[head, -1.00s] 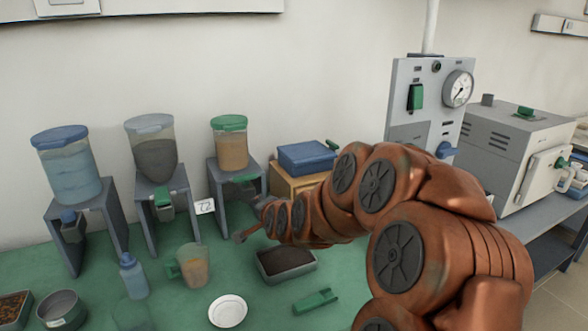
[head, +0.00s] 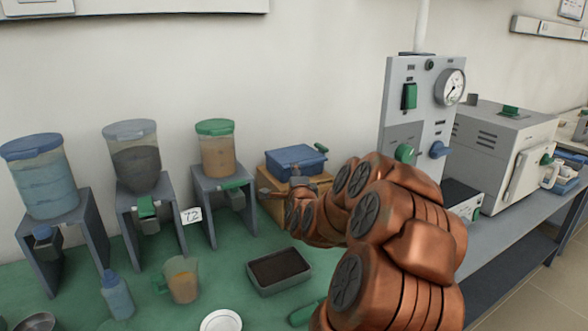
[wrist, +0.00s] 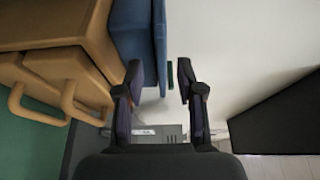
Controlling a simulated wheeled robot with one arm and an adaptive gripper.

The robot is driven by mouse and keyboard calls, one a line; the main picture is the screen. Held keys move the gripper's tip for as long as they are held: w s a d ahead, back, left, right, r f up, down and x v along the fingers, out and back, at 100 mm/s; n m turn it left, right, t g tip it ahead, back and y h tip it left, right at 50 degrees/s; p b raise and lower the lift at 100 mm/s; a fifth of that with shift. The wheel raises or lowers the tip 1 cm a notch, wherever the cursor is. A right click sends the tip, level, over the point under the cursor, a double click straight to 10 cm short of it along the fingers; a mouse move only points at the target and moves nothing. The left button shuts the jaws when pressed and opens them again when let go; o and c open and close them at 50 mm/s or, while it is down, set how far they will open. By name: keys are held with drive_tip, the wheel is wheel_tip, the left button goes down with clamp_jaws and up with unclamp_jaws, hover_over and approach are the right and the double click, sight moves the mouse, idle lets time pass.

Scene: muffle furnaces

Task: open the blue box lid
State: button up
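The blue box with its blue lid (head: 296,158) sits on top of a wooden drawer cabinet (head: 275,208) against the back wall. A green handle (head: 321,147) sticks out at the lid's right side. My gripper (head: 280,189) is in front of the cabinet, below the box in the head view, and my arm hides part of the cabinet. In the wrist view my gripper (wrist: 159,80) is open and empty. The blue box (wrist: 132,35) fills the upper middle there, and the green handle (wrist: 171,77) appears between the two fingers, apart from them.
Three dispensers on grey stands line the wall at left, including an orange-filled one (head: 217,152). A dark-filled tray (head: 280,272), a beaker (head: 182,280) and a white dish (head: 221,321) are on the green bench. A gauge panel (head: 410,115) and furnace (head: 505,145) stand right.

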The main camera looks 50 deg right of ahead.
drive_tip(key=shift+x, duration=1.75)
clamp_jaws()
